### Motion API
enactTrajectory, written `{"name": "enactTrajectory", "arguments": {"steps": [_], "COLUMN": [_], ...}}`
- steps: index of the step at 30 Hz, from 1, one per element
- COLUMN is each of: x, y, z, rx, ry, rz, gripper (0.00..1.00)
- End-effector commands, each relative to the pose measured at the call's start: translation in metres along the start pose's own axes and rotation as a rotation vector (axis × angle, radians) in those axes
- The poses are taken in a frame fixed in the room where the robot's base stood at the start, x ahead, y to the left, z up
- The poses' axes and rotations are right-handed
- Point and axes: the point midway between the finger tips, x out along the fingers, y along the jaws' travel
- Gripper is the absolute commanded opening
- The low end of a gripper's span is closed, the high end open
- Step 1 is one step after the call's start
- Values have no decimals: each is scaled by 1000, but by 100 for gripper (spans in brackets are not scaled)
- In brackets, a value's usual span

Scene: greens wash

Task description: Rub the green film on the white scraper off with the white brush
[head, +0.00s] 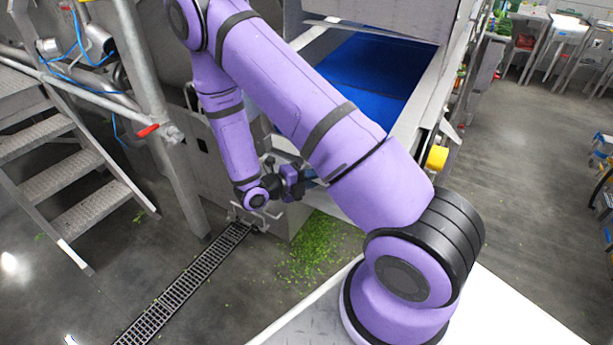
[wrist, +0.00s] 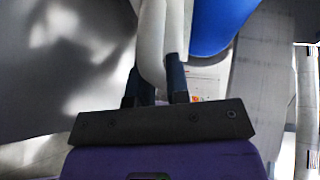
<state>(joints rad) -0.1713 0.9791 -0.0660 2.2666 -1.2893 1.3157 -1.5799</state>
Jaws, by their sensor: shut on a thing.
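My gripper (wrist: 155,82) is shut on a pale handle-like thing between its two dark fingers, which I take to be the white brush (wrist: 152,45). It runs up and away from the fingers; its bristles cannot be made out. In the head view my gripper (head: 302,181) is beside the machine's lower end, partly hidden behind my purple upper arm, and the brush is hidden there. I cannot pick out the white scraper for certain in either view. No green film can be made out.
A blue belt (head: 362,78) lies inside the pale metal machine, and blue also shows in the wrist view (wrist: 215,22). Green leaf scraps (head: 318,245) litter the floor beside a drain grate (head: 185,287). Metal steps (head: 68,172) and a railing stand at the left. Open floor lies at the right.

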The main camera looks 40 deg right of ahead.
Motion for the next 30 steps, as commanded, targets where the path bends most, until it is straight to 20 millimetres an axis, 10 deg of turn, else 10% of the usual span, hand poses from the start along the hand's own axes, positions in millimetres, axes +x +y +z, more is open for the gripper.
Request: {"name": "enactTrajectory", "arguments": {"steps": [30], "x": [31], "y": [-1], "z": [-52], "rx": [1], "ry": [1], "rz": [-1], "gripper": [0]}}
